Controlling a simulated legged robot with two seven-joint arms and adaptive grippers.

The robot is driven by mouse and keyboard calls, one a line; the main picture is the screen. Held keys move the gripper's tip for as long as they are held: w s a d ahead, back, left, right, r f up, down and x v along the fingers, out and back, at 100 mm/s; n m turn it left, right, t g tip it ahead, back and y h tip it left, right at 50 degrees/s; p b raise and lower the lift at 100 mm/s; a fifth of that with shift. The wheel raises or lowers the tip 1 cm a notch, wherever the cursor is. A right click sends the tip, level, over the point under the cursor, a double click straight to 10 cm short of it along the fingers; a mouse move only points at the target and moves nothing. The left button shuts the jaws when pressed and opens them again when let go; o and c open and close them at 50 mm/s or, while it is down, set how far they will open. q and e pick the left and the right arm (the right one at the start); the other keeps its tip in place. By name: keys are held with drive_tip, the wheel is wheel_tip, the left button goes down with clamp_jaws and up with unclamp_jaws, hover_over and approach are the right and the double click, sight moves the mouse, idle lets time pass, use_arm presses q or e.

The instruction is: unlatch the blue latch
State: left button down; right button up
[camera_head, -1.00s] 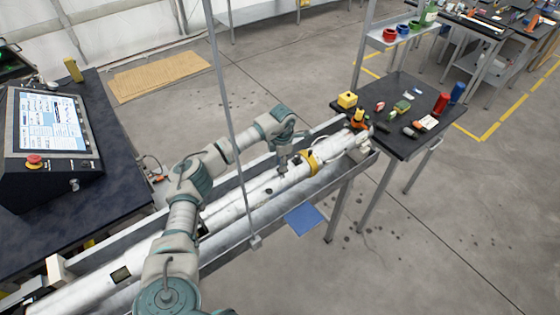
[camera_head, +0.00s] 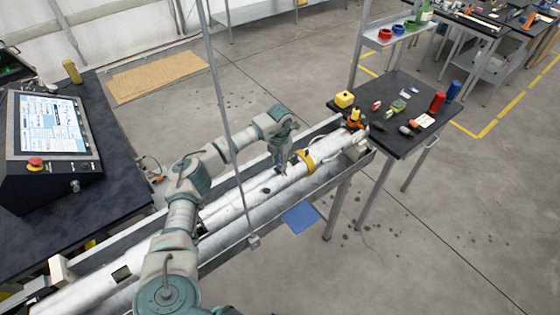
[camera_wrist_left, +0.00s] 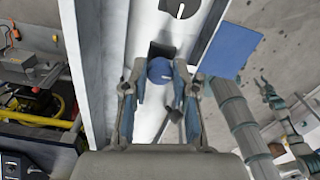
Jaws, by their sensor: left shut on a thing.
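The blue latch (camera_wrist_left: 160,70) shows as a round blue knob in the left wrist view, in front of a dark square recess in the white tube (camera_wrist_left: 147,115). My left gripper (camera_wrist_left: 160,88) has one finger on each side of the knob and is shut on it. In the head view my left gripper (camera_head: 283,167) points down at the top of the white tube (camera_head: 228,209), just left of a yellow band (camera_head: 305,161). The latch is too small to make out there. My right gripper is not clearly seen.
The tube lies in a grey metal trough. A thin grey post (camera_head: 225,100) stands in front of the arm. A blue sheet (camera_head: 300,217) is beside the trough. A dark table (camera_head: 400,145) with small parts stands at the right. A control screen (camera_head: 52,124) stands at the left.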

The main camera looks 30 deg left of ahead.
use_arm(q)
drive_tip(key=shift+a, duration=0.1)
drive_tip(key=c, duration=0.9)
unclamp_jaws()
wheel_tip(320, 180, up, 12)
drive_tip(key=shift+f, duration=0.15)
drive_tip(key=shift+w+a, duration=0.1)
drive_tip(key=shift+w, duration=0.05)
